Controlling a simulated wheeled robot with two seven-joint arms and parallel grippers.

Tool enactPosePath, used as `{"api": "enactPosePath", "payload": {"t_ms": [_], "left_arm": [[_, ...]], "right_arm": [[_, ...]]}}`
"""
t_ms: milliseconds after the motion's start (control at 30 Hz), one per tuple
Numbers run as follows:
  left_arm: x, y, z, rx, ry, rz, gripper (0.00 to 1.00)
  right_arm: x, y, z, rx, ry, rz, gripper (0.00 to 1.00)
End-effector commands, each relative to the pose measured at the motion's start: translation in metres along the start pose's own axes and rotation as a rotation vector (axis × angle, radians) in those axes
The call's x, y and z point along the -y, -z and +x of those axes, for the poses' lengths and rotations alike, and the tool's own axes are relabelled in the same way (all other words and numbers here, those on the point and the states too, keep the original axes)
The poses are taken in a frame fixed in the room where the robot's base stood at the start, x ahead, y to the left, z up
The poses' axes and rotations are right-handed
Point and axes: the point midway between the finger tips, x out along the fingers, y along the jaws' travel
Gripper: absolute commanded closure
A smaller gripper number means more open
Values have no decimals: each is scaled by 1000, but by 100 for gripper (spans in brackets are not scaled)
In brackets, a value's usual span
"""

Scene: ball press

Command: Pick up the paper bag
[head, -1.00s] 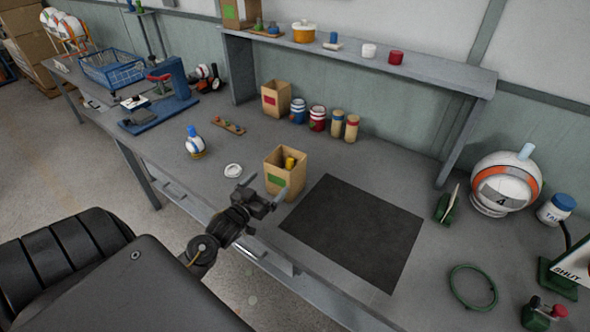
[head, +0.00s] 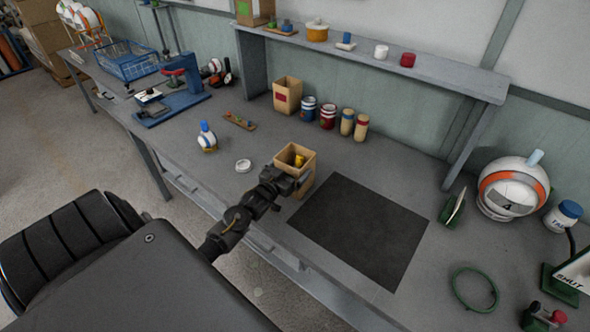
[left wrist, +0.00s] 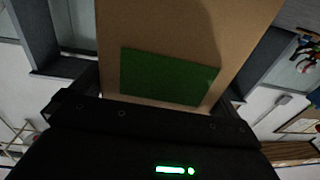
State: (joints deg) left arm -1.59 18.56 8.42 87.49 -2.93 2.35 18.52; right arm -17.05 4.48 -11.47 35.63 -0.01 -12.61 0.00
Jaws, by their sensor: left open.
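The paper bag (head: 308,160) is a tan, open-topped bag with something yellow inside. It stands upright on the bench at the left edge of the dark mat. My left gripper (head: 291,181) is open at the bag's near side and hides much of its front. In the left wrist view the bag (left wrist: 190,28) fills the middle, its green label (left wrist: 165,77) close to the gripper body. Dark finger parts show at both sides of the bag; whether they touch it I cannot tell. A second tan bag (head: 287,97) with a red label stands farther back.
The dark mat (head: 360,230) lies bare to the right. A white lid (head: 243,166) and a blue-topped bottle (head: 207,137) are to the left. Several cans and jars (head: 328,116) stand behind, below a raised shelf (head: 370,62). A helmet-like ball (head: 510,187) sits at right.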

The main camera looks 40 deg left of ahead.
Motion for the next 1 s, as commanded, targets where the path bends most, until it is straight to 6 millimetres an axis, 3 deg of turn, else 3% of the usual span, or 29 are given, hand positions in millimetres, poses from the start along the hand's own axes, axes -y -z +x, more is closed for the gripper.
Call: {"api": "enactPosePath", "payload": {"t_ms": [200,433,733,1000], "left_arm": [[-1,1,23,0,0,0,0],[-1,0,23,0,-1,0,0],[-1,0,23,1,-1,0,37],[-1,0,23,0,-1,0,38]], "right_arm": [[-1,-2,-7,3,-1,-1,0],[-2,-3,-7,4,-2,-1,0],[-2,-3,-7,5,-2,-1,0],[-2,-3,-6,5,-2,-1,0]]}}
